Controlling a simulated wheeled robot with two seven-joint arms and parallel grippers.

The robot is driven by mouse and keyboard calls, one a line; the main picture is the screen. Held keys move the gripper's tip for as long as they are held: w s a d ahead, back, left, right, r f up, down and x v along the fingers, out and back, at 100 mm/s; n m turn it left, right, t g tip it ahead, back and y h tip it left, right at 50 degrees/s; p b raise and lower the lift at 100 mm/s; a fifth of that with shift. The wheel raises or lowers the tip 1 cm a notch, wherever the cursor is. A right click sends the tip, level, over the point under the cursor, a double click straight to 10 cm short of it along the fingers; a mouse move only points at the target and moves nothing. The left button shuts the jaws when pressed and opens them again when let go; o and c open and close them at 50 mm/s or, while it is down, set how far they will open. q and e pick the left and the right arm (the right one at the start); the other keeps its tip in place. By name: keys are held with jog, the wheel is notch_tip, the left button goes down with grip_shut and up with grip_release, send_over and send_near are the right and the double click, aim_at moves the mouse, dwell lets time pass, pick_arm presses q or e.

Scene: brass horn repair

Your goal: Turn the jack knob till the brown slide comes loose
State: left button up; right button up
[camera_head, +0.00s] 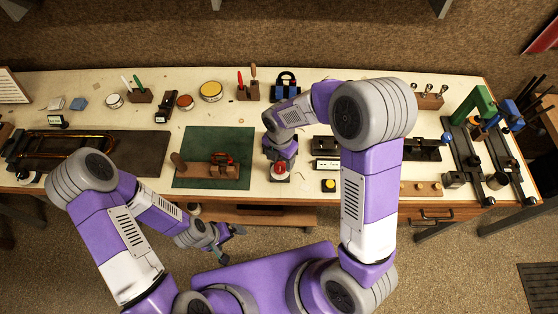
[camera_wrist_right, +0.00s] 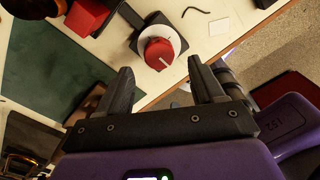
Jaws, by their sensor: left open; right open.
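A red knob (camera_head: 280,168) with a white pointer line sits on a round white dial near the table's front edge. In the right wrist view the red knob (camera_wrist_right: 158,53) lies just beyond and between my open fingertips, apart from them. My right gripper (camera_wrist_right: 160,68) is open and empty; in the head view its fingers are mostly hidden under the wrist. My left gripper (camera_head: 227,240) is open and empty, low in front of the table. A brown wooden fixture (camera_head: 210,171) with a red part lies on the green mat (camera_head: 190,140). I cannot tell which part is the brown slide.
A long brass piece (camera_head: 70,136) lies on a dark mat at the left. Small tins, tool blocks and a blue-handled item (camera_head: 286,84) stand along the back. Clamps (camera_head: 480,125) fill the right end.

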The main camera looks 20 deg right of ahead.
aim_at(280, 166)
jog(key=shift+f, duration=2)
jog(key=c, duration=1.1)
jog(key=shift+o, duration=0.2)
jog(key=shift+w, duration=0.1)
